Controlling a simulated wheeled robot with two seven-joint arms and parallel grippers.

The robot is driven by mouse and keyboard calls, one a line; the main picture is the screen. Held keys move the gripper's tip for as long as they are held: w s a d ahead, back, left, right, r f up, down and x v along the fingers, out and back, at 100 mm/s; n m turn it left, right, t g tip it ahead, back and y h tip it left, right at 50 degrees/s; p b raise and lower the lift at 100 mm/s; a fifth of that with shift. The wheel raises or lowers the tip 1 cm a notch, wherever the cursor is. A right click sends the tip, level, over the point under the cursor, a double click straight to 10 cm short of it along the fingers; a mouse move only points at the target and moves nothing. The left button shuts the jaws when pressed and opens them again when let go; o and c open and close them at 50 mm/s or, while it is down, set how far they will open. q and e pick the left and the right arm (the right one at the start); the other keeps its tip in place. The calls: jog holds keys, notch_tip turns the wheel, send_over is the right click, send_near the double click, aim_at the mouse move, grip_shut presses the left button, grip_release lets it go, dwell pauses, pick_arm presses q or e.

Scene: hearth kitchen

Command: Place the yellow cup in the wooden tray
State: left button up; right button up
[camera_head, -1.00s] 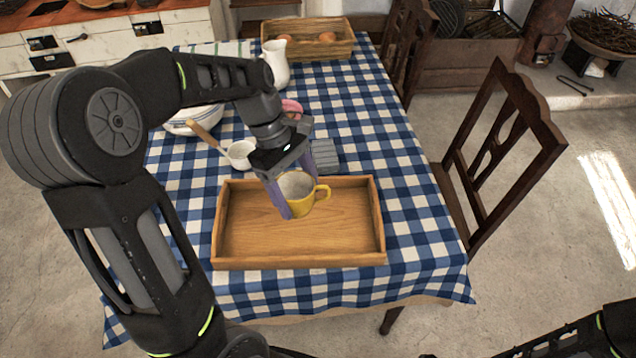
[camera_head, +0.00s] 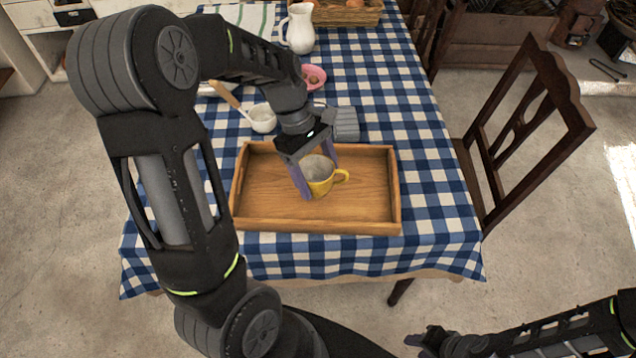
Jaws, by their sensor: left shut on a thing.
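The yellow cup (camera_head: 322,185) is upright, with a pale inside and its handle pointing right. My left gripper (camera_head: 317,176) is shut on the cup, with one finger on its left side and one behind it. The cup is over the middle of the wooden tray (camera_head: 318,226), within its walls; I cannot tell whether its base touches the tray floor. My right gripper (camera_head: 425,338) is at the bottom edge, away from the table; its fingers are too dark and small to read.
Behind the tray are a small white cup (camera_head: 262,118), a grey ribbed object (camera_head: 345,124) and a pink bowl (camera_head: 313,77). A white jug (camera_head: 299,28) and a basket (camera_head: 345,14) stand further back. A wooden chair (camera_head: 530,115) is at the right. The tray's right part is clear.

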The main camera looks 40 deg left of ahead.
pick_arm(q)
jog(key=shift+f, duration=1.85)
jog(key=shift+f, duration=0.1)
jog(key=o, duration=1.5)
jog(key=shift+o, duration=0.2)
jog(key=v, duration=1.2)
